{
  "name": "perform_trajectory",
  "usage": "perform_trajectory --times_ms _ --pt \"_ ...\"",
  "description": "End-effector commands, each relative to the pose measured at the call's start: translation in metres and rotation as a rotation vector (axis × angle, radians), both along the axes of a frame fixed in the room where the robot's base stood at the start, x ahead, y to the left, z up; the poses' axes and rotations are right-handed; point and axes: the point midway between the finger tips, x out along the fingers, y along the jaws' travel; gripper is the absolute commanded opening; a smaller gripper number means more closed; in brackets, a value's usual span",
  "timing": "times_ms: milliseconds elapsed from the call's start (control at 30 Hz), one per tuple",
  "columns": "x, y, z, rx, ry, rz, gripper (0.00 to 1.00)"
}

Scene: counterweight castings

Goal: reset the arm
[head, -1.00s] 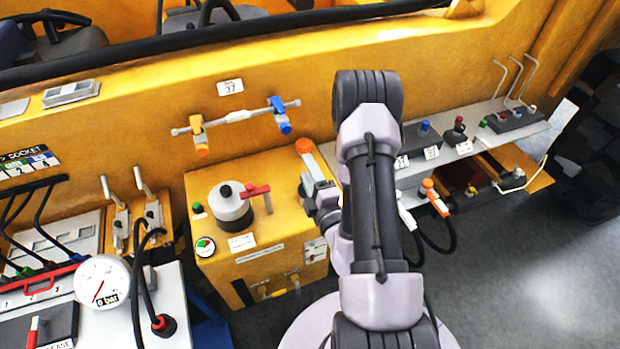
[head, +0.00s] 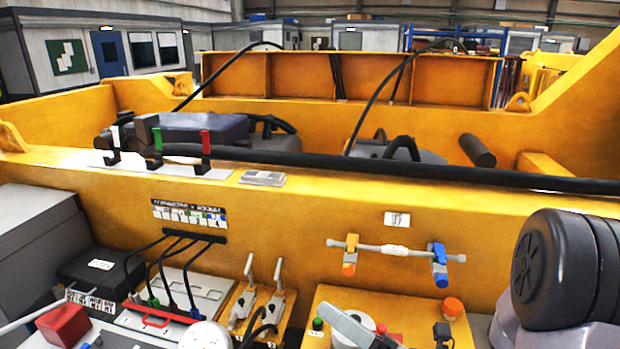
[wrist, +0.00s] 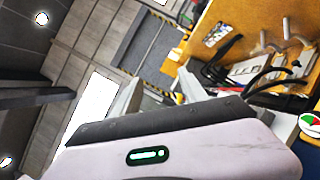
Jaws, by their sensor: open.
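My gripper (wrist: 160,88) shows in the wrist view with its two pale fingers apart and nothing between them. It points past the yellow machine wall toward the grey floor. In the head view my arm's dark joint (head: 556,268) stands at the lower right. I cannot make out my gripper clearly in the head view.
The yellow wall carries a pipe with an orange and a blue valve (head: 439,262). Below are a yellow box (head: 400,302), two levers (head: 275,297), and black hoses (head: 165,260) on a socket panel. Cabins (head: 100,45) stand far behind.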

Motion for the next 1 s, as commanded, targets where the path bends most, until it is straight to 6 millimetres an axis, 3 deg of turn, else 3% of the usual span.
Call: perform_trajectory --times_ms 33,100,133,200,267,300,367,433,533,633,1000 --pt "-0.032 0.036 -0.006 -0.152 -0.13 0.158 0.5" --pt "-0.094 0.076 -0.024 -0.425 -0.357 0.415 0.5" --pt "-0.121 0.086 -0.039 -0.561 -0.472 0.528 0.5" --pt "-0.173 0.083 -0.085 -0.909 -0.771 0.773 0.5" --pt "-0.192 0.06 -0.121 -1.206 -1.028 0.94 0.5" --pt "-0.193 0.04 -0.136 -1.395 -1.188 1.021 0.5" --pt "-0.184 0.011 -0.146 -1.652 -1.4 1.107 0.5" --pt "-0.169 -0.014 -0.14 -1.894 -1.589 1.159 0.5" --pt "-0.154 -0.034 -0.124 -2.111 -1.746 1.183 0.5" --pt "-0.149 -0.04 -0.115 -2.185 -1.793 1.189 0.5" --pt "-0.149 -0.04 -0.115 -2.185 -1.793 1.189 0.5"
